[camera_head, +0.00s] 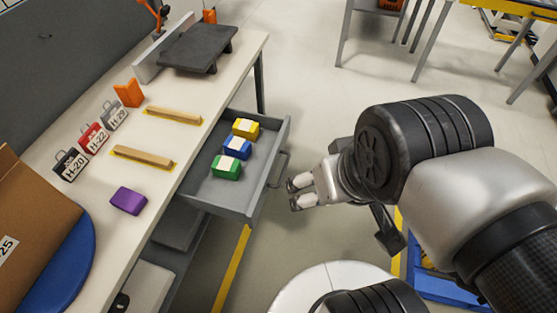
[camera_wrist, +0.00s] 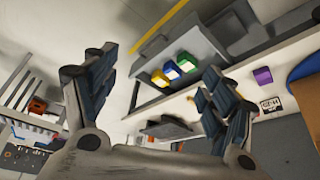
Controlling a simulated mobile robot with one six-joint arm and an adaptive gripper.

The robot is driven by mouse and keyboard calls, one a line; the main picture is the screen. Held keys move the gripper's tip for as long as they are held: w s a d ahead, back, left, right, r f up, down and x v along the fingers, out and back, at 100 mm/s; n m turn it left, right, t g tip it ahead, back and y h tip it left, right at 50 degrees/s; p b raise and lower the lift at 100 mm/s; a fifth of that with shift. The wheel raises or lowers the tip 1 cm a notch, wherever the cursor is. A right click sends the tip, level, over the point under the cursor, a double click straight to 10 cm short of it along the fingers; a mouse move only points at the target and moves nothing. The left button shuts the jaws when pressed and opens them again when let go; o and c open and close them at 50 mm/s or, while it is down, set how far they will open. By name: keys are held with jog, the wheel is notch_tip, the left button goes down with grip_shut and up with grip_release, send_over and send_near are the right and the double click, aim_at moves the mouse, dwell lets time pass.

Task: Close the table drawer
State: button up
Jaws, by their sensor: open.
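The grey table drawer (camera_head: 250,196) is pulled out from the front of the white-topped table (camera_head: 178,147). It holds a yellow, a blue and a green block. A grey handle (camera_head: 282,170) is on its front face. My gripper (camera_head: 293,193) is open and empty, just to the right of the handle, with a small gap apparent between them. In the wrist view my gripper's two fingers (camera_wrist: 155,85) are spread apart, and the drawer (camera_wrist: 168,40) shows beyond them with its blocks (camera_wrist: 171,69).
The tabletop carries a purple block (camera_head: 128,200), two wooden strips (camera_head: 142,157), several labelled padlock-shaped tags (camera_head: 92,137), a dark plate (camera_head: 197,47) and a cardboard box (camera_head: 35,230). Another table (camera_head: 385,8) stands at the back. Open floor (camera_head: 310,100) lies right of the drawer.

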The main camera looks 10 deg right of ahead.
jog(key=o, duration=0.5)
jog(key=shift+c, duration=0.2)
jog(key=shift+c, duration=0.2)
